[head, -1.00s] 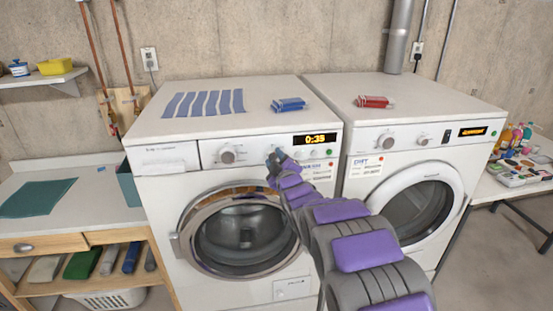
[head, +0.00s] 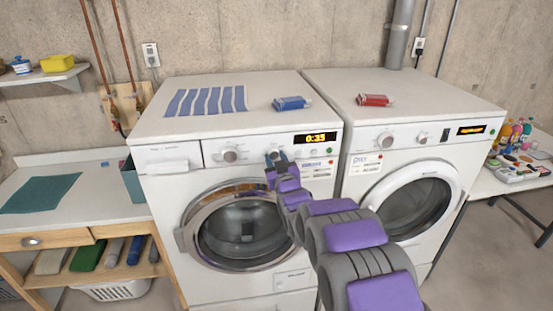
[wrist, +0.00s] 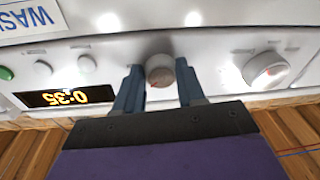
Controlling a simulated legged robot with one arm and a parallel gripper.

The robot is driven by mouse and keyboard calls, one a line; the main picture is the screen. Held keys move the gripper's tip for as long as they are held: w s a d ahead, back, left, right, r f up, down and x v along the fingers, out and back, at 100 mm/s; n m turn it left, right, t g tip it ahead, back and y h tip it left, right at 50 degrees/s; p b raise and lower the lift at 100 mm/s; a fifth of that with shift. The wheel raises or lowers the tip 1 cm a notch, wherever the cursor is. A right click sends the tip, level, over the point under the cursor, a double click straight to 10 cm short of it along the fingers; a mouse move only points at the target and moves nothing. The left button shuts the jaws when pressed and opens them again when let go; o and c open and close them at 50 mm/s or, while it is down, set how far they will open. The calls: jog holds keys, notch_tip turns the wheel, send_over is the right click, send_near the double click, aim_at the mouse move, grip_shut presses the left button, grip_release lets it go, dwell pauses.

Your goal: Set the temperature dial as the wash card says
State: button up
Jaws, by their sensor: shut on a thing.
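The white washer (head: 160,205) on the left has a control panel with a small grey-white dial (wrist: 160,72) between the 0:35 display (wrist: 65,96) and a larger knob (wrist: 266,70). My gripper (wrist: 158,85) is shut on the small dial, with one finger on each side, in the upside-down wrist view. In the head view my gripper (head: 273,158) covers most of this dial. A white card (head: 312,168) is on the washer front below the display; its blue heading starts with WASH in the wrist view (wrist: 28,18). Its smaller text is unreadable.
A dryer (head: 350,205) stands to the right with its own display and knobs. Blue strips (head: 205,101) and a blue packet (head: 291,103) lie on the washer. A red packet (head: 375,100) lies on the dryer. A bench (head: 85,215) is at left.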

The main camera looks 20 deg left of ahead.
jog(key=shift+r, duration=0.15)
dwell(0.4)
jog(key=o, duration=1)
jog(key=shift+a, duration=0.2)
jog(key=shift+o, duration=0.2)
jog(key=shift+d, duration=0.2)
jog(key=shift+s+d, duration=0.15)
jog(key=shift+s, duration=0.05)
jog(key=p+v, duration=0.1)
jog(key=v, duration=1.5)
jog(key=shift+s+f, duration=0.25)
jog(key=shift+s, duration=0.05)
